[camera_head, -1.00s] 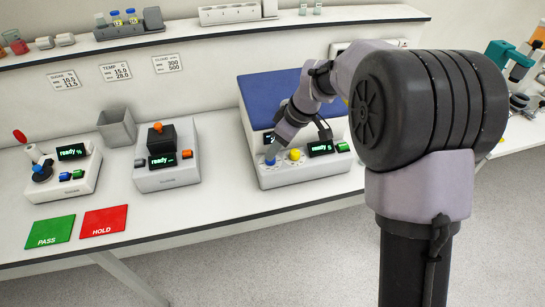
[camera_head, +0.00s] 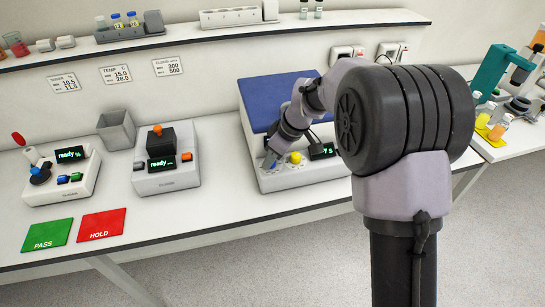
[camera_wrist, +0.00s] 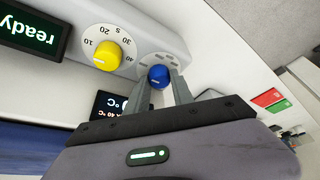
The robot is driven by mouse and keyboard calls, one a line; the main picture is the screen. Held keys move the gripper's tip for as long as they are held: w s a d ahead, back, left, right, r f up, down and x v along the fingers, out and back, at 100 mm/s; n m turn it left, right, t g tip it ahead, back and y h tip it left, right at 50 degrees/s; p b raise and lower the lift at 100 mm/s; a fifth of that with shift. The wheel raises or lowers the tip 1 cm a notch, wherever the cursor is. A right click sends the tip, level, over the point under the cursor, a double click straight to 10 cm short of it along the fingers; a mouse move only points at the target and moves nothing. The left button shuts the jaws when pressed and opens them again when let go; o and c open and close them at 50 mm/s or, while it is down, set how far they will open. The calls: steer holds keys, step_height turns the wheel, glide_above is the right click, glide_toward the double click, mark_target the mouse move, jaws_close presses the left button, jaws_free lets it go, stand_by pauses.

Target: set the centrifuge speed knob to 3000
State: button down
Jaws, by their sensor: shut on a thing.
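The centrifuge (camera_head: 285,182) is a white box with a blue lid on the bench. My gripper (camera_head: 270,160) reaches down to the left side of its front panel. In the wrist view my gripper (camera_wrist: 160,88) is shut on a blue knob (camera_wrist: 158,76), one finger on each side. The marks around the blue knob are too small to read. A yellow knob (camera_wrist: 107,54) beside it has a dial marked 10 to 40 and S. A display (camera_wrist: 32,32) reads "ready" in the wrist view. A smaller display (camera_wrist: 108,104), partly hidden by a finger, shows °C.
To the left stand a device with an orange-topped black block (camera_head: 167,170) and one with a red-tipped lever (camera_head: 62,178). Green PASS (camera_head: 47,234) and red HOLD (camera_head: 102,223) mats lie in front. A grey bin (camera_head: 116,130) stands behind. My arm hides the centrifuge's right end.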

steer(key=m+t, duration=0.1)
steer(key=m, duration=0.2)
steer(key=shift+s+h+b, duration=0.1)
steer(key=shift+h+b, duration=0.3)
steer(key=m+h, duration=0.1)
steer(key=m, duration=0.2)
steer(key=shift+a+m+t, duration=0.15)
steer(key=shift+m+t, duration=0.25)
steer(key=m+h, duration=0.1)
steer(key=m, duration=0.3)
steer(key=shift+a+f+m+t+h+b, duration=0.15)
steer(key=shift+m+t+h+b, duration=0.15)
steer(key=shift+h+b, duration=0.1)
steer(key=m+h+b, duration=0.1)
steer(key=m, duration=0.1)
steer(key=shift+m+b, duration=0.4)
steer(key=m+h+b, duration=0.1)
steer(key=m, duration=0.1)
steer(key=shift+a+m, duration=0.1)
steer(key=shift+m, duration=0.2)
steer(key=m+g+h, duration=0.1)
steer(key=m, duration=0.4)
steer(key=shift+a+g+h, duration=0.1)
steer(key=shift+g+h, duration=0.3)
steer(key=shift+m, duration=0.3)
